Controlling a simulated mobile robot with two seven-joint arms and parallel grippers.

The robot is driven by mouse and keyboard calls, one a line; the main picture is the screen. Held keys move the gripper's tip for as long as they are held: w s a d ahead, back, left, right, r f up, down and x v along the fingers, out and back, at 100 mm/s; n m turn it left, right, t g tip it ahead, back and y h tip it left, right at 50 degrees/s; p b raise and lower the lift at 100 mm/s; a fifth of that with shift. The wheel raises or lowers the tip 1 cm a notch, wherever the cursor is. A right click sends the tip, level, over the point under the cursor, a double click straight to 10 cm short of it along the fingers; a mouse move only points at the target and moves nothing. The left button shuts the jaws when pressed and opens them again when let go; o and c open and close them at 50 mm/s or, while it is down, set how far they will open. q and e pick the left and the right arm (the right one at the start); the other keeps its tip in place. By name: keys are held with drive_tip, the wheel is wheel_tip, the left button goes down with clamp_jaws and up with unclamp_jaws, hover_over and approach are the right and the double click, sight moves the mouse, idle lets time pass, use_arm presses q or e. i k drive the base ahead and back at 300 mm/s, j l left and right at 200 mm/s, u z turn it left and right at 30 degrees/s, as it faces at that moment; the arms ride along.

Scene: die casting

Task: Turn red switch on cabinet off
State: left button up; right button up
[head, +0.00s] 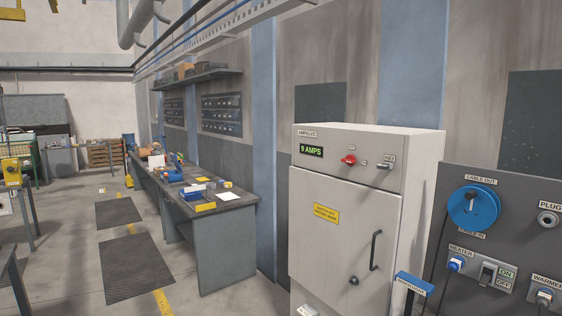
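A light grey cabinet (345,225) stands right of centre in the head view. The red switch (349,160) is on its upper front panel, between a green-lit display (311,150) reading "9 AMPS" and a grey knob (384,166). The red switch looks turned sideways, but its label is too small to read. The cabinet door below has a dark handle (375,250) and looks shut. Neither of my grippers is in view.
A dark panel (520,230) with a blue cable reel (473,207), plugs and an ON/OFF rocker switch (487,273) stands to the right. A long workbench (215,240) with tools runs along the wall to the left. The floor beside its mats (135,265) is clear.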

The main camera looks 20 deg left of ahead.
sight(350, 160)
drive_tip(key=u, duration=0.15)
drive_tip(key=i+j+z, duration=0.1)
drive_tip(key=i+j, duration=0.25)
drive_tip(key=i+j+z, duration=0.1)
drive_tip(key=i+j, duration=0.25)
drive_tip(key=i+j+z, duration=0.1)
drive_tip(key=i+j, duration=0.2)
drive_tip(key=i+j+z, duration=0.15)
drive_tip(key=i+j, duration=0.15)
drive_tip(key=j, duration=0.2)
drive_tip(key=i+j+z, duration=0.1)
drive_tip(key=i+j, duration=0.2)
drive_tip(key=j, duration=0.15)
drive_tip(key=i+j+z, duration=0.1)
drive_tip(key=i+j, duration=0.15)
drive_tip(key=j, duration=0.25)
